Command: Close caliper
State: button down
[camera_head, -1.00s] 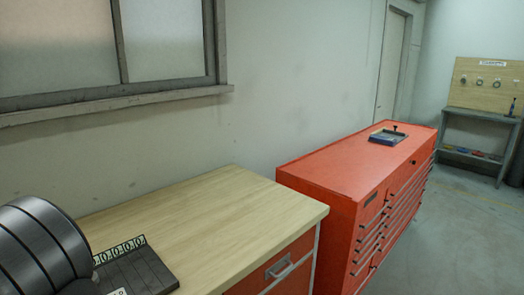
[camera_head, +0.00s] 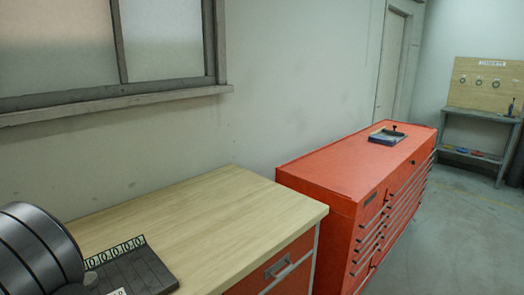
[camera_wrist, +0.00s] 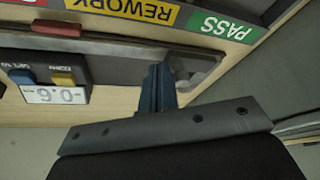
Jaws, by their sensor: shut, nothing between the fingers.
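In the wrist view, a digital caliper lies along a pale wooden surface. A grey jaw-like end (camera_wrist: 195,68) shows right of centre, partly hidden by my fingers. My gripper (camera_wrist: 158,88) is shut and empty, its dark blue fingers together beside this grey end. I cannot tell whether they touch it. The caliper is not clearly visible in the head view.
Coloured REWORK (camera_wrist: 140,8) and PASS (camera_wrist: 222,26) labels lie above the caliper in the wrist view. A red tool cabinet (camera_head: 345,175) stands to the right.

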jog(key=shift+r, duration=0.15)
jog(key=shift+r, duration=0.3)
jog(key=shift+w+d, duration=0.2)
jog(key=shift+w+d, duration=0.2)
jog(key=shift+r, duration=0.1)
notch_tip(320, 180, up, 7)
dwell(0.8)
